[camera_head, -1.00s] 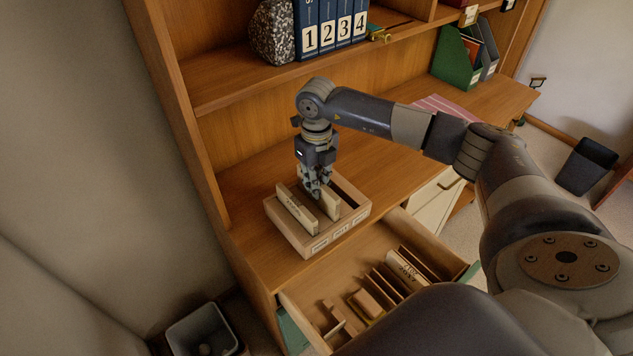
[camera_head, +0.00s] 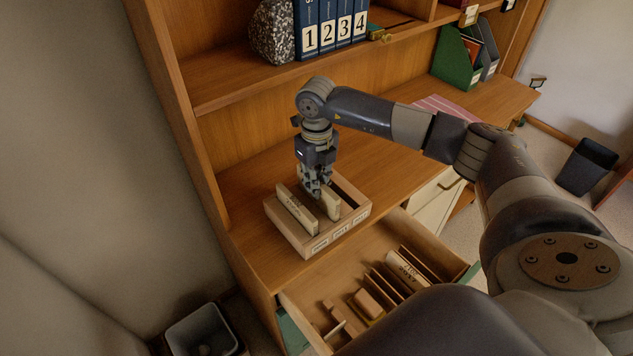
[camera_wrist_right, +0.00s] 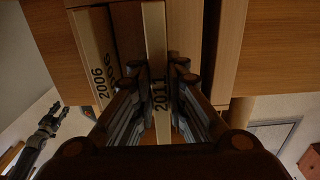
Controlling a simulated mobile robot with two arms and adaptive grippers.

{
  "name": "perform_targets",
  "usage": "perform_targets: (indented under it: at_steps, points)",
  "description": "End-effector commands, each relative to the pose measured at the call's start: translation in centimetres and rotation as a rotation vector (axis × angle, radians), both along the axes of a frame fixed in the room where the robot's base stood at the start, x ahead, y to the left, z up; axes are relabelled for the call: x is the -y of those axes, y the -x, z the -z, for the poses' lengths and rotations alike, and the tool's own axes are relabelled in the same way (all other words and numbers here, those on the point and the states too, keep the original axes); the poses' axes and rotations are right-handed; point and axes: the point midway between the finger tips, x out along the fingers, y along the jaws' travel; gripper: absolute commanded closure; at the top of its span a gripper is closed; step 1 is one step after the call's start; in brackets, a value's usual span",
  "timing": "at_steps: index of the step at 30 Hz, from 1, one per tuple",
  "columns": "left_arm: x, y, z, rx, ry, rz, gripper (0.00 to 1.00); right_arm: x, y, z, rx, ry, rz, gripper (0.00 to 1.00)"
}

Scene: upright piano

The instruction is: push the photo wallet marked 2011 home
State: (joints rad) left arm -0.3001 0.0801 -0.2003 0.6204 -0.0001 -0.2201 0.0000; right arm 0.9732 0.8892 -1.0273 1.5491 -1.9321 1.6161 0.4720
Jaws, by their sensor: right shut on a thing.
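The pale photo wallet marked 2011 (camera_wrist_right: 159,85) is between the fingers of my right gripper (camera_head: 315,190), which is shut on it. In the head view this wallet (camera_head: 330,206) stands upright in the middle slot of a wooden box (camera_head: 303,243), its top above the rim. Its lower edge is hidden, so I cannot tell how deep it sits. The wallet marked 2006 (camera_head: 295,212) stands in the left slot; it also shows in the wrist view (camera_wrist_right: 95,60). The right slot looks empty. An arm with a gripper, apparently my left gripper (camera_wrist_right: 48,122), shows small in the wrist view; its jaws are unclear.
The box stands on a wooden desk (camera_head: 262,172) below a shelf with blue numbered binders (camera_head: 328,28) and a speckled stone (camera_head: 272,32). In front, an open drawer (camera_head: 302,297) holds dividers and another wallet (camera_head: 403,270). The desk behind the box is clear.

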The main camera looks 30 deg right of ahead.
Motion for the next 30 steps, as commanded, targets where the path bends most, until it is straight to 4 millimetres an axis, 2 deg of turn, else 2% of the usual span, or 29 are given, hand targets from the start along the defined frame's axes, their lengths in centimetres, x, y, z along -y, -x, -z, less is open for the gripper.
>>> perform_targets:
  at_steps: [30]
  points:
    - [0.0, 0.0, 1.0, 0.000, 0.000, -0.001, 0.64, 0.0, 0.0, 1.1, 0.000, 0.000, 0.000, 1.00]
